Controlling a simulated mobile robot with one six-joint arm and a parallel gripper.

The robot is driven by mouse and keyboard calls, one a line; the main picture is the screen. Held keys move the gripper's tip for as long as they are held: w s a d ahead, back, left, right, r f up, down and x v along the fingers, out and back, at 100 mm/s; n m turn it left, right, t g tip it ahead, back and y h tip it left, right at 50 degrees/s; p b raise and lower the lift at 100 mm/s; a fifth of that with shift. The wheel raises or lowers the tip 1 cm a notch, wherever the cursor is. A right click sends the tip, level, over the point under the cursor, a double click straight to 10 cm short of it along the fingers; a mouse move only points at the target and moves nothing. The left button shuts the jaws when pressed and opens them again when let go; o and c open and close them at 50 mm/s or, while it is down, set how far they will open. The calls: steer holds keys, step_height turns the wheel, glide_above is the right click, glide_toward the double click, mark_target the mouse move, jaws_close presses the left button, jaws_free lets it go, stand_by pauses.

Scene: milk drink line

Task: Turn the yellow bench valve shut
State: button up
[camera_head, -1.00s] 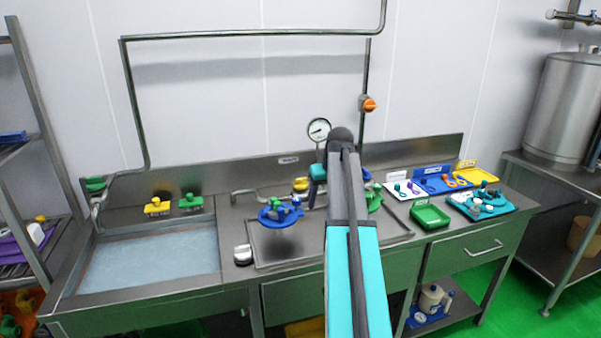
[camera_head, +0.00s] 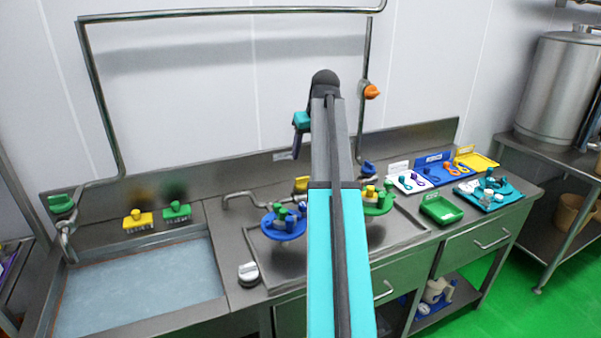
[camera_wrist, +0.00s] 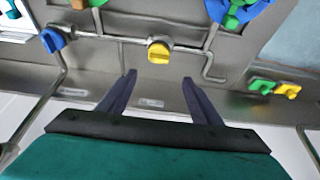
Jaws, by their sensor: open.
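The yellow bench valve (camera_head: 301,184) sits on a steel pipe at the back of the bench, left of my arm in the head view and partly seen. In the wrist view the yellow valve (camera_wrist: 159,52) is whole, on its pipe just beyond the fingertips. My gripper (camera_wrist: 158,79) is open and empty, its two dark fingers spread on either side of the valve's line and apart from it. In the head view my gripper (camera_head: 297,148) hangs above the back of the bench, fingers pointing down.
A blue valve (camera_head: 369,168) stands right of my arm. A blue holder (camera_head: 283,229) and a green holder (camera_head: 380,207) with coloured parts stand in front. A sink (camera_head: 140,285), yellow brush (camera_head: 138,219) and green brush (camera_head: 177,211) are left. An orange wall valve (camera_head: 372,91) is above.

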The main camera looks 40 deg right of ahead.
mark_target(303, 178)
steer(key=shift+d, duration=0.1)
steer(key=shift+r, duration=0.1)
steer(key=shift+d+f, duration=0.15)
steer(key=shift+f, duration=0.1)
steer(key=shift+p+x, duration=1.15)
steer(key=shift+x, duration=5.55)
steer(key=shift+c, duration=0.3)
steer(key=shift+s, duration=0.1)
steer(key=c, duration=1)
